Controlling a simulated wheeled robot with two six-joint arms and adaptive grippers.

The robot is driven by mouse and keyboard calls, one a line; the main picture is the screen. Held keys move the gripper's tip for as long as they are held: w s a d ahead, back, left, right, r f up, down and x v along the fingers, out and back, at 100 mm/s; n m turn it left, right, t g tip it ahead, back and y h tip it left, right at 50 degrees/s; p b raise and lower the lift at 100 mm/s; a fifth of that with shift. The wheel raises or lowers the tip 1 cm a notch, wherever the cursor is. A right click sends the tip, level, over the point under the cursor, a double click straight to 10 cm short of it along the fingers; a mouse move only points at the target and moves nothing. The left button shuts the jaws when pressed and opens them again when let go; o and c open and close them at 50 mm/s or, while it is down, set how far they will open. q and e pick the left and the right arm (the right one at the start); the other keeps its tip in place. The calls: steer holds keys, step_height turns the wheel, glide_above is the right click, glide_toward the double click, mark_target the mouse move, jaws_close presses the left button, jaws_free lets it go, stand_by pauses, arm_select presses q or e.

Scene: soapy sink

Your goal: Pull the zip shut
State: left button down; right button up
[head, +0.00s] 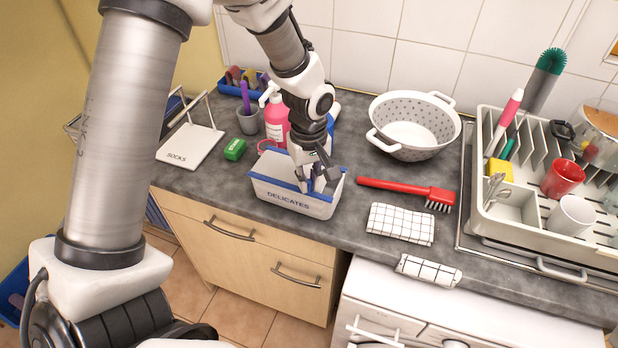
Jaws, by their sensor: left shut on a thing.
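The white bag marked DELICATES (290,200), with blue trim along its top, stands on the grey counter. My left gripper (312,186) reaches down from above onto the bag's top, right of its middle. Its fingers are shut on the zip pull at the bag's top; the pull itself is mostly hidden by the fingers. How far the zip is closed is hard to tell behind the gripper. My right gripper is not in view.
A dish rack (520,225) fills the far right.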

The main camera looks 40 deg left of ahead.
mark_target(310, 181)
arm_select(q)
steer(key=shift+d, duration=0.3)
steer(key=shift+a, duration=0.2)
steer(key=c, duration=1.1)
jaws_free()
steer(key=shift+c, duration=0.2)
step_height(310, 181, up, 12)
